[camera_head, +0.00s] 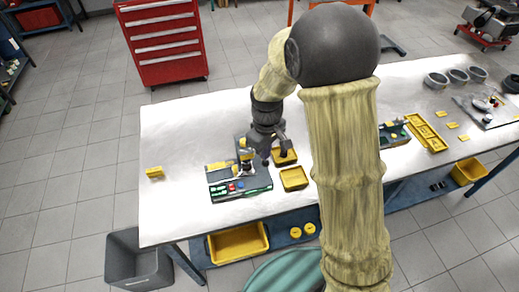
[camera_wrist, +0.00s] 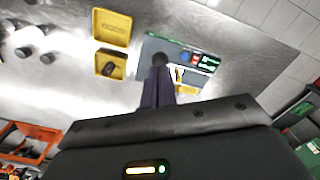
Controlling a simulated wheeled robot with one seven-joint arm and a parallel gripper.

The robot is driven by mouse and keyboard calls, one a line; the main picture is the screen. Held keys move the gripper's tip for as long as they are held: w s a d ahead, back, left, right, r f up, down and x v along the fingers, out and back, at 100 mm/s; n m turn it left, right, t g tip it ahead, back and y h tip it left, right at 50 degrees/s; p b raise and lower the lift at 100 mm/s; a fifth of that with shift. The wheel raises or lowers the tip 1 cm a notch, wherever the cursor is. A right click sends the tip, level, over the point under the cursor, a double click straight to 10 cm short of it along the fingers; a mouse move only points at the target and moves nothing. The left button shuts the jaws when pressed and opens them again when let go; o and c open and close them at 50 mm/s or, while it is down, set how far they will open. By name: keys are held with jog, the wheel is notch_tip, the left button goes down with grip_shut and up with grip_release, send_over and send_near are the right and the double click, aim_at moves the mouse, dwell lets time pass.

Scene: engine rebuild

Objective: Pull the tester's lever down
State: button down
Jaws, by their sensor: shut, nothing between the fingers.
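The tester stands on the white table, with a dark base (camera_head: 255,180) and an upright silver and yellow part (camera_head: 246,158). Green strips and small red and blue parts lie along its front edge. In the wrist view its base (camera_wrist: 150,46) lies beyond my fingers. A dark round knob (camera_wrist: 163,58), seemingly the lever's end, shows just past my fingertips. My gripper (camera_wrist: 158,74) is shut and empty, pointing at it. In the head view my gripper (camera_head: 266,156) is low beside the upright part's right side. I cannot tell whether the fingers touch the knob.
A yellow tray (camera_head: 293,178) lies right of the tester, with another yellow tray (camera_head: 284,157) behind it. A small yellow block (camera_head: 154,172) lies at the left. My arm hides part of the table's middle. The table's left side is mostly clear.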

aim_at(266, 162)
jog(key=shift+f+b, duration=0.3)
jog(key=shift+f, duration=0.25)
jog(key=shift+s+f, duration=0.1)
jog(key=shift+f, duration=0.2)
jog(key=shift+f+b, duration=0.6)
jog(key=shift+s+d+f+b, duration=0.15)
jog(key=shift+f+b, duration=0.4)
jog(key=shift+f, duration=0.3)
